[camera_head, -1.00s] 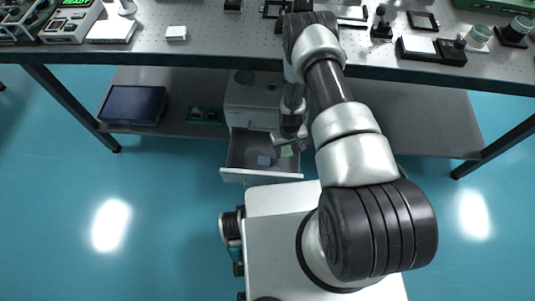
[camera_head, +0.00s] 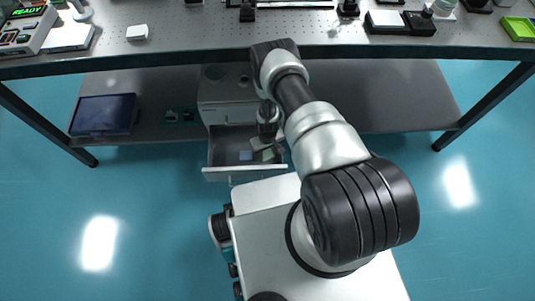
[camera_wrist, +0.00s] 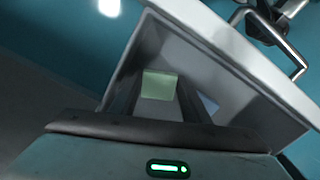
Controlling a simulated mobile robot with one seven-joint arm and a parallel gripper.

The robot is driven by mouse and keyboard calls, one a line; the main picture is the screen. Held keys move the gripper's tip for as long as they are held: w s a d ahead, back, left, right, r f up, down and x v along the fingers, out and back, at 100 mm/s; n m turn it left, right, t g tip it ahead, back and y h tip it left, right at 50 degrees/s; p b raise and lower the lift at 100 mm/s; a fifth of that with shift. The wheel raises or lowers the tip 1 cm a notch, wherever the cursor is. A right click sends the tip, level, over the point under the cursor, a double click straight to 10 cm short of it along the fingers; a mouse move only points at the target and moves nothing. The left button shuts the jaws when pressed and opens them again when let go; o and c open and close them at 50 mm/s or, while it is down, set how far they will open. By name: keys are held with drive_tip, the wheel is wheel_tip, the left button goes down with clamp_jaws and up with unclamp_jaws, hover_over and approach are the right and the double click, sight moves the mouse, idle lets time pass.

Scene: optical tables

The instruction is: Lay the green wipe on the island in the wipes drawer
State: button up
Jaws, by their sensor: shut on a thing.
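The green wipe (camera_wrist: 159,86) is a pale green square between the fingers of my gripper (camera_wrist: 155,95), seen in the wrist view. My gripper is shut on it, inside or just over the open drawer (camera_wrist: 225,45). In the head view the drawer (camera_head: 213,155) is pulled out from a white cabinet under the table, and my gripper (camera_head: 266,147) is at its right part. A blue wipe (camera_head: 246,155) lies in the drawer to the left of my gripper. It shows partly behind a finger in the wrist view (camera_wrist: 209,104). Whether the green wipe touches the drawer floor I cannot tell.
The white cabinet (camera_head: 225,112) stands on the lower shelf (camera_head: 380,95). A dark flat screen or tray (camera_head: 104,114) lies to its left. The teal floor in front is clear at left.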

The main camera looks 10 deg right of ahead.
sight(268, 156)
drive_tip(key=shift+f, duration=0.2)
drive_tip(key=o, duration=0.7)
drive_tip(key=shift+r, duration=0.1)
wheel_tip(268, 156, up, 12)
drive_tip(key=p, duration=0.3)
drive_tip(key=shift+r, duration=0.15)
